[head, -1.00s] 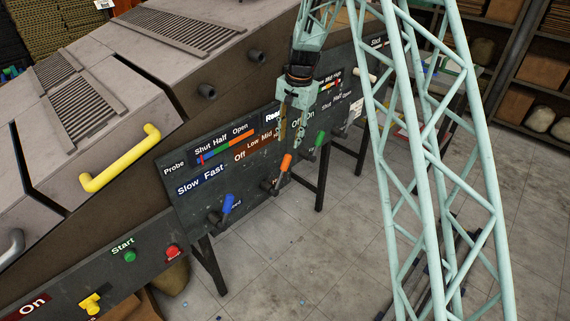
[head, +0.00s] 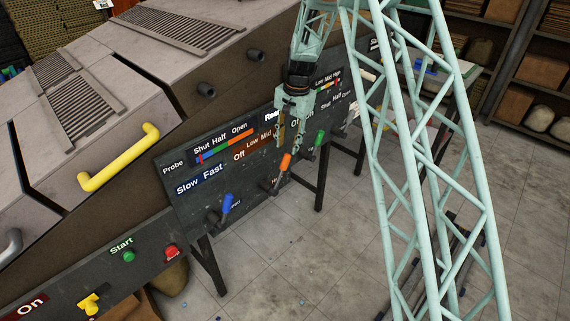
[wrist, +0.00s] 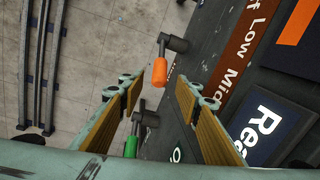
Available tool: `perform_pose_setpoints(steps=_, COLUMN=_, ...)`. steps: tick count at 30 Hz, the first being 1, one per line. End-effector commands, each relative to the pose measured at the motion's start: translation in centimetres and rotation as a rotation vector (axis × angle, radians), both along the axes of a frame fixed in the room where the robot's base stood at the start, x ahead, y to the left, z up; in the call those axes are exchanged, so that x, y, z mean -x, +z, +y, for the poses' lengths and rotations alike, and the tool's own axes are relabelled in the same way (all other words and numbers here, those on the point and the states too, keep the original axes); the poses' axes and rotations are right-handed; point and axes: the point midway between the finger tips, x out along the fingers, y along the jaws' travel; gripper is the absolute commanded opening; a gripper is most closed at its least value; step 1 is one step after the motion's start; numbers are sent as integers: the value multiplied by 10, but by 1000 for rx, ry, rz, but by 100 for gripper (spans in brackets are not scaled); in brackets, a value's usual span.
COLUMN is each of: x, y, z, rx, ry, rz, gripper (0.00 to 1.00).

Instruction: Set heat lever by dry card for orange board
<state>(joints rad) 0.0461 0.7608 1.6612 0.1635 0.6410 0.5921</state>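The heat lever with the orange handle (head: 286,161) sits on the dark control panel (head: 195,211) below the brown Off / Low / Mid strip (head: 252,149). In the wrist view the orange handle (wrist: 160,71) lies ahead of my fingers, between their lines. My gripper (head: 288,142) is above and close to the lever in the head view. In the wrist view my gripper (wrist: 154,88) has its two fingers apart with nothing between them. The orange board in the task and the dry card cannot be clearly identified.
A green lever (head: 319,139) is right of the orange one; it also shows in the wrist view (wrist: 131,147). A blue lever (head: 227,204) is to the left. Start (head: 129,256) and red (head: 171,252) buttons sit lower left.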

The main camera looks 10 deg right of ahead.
Motion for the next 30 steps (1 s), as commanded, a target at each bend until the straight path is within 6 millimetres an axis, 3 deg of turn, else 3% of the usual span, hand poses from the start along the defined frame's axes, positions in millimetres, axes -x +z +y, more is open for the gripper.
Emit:
perform_pose_setpoints(steps=18, x=-7, y=-80, z=7, rx=0, ry=0, rz=0, gripper=31)
perform_pose_setpoints(steps=30, x=-9, y=-101, z=10, rx=1, ry=0, rz=-1, gripper=31)
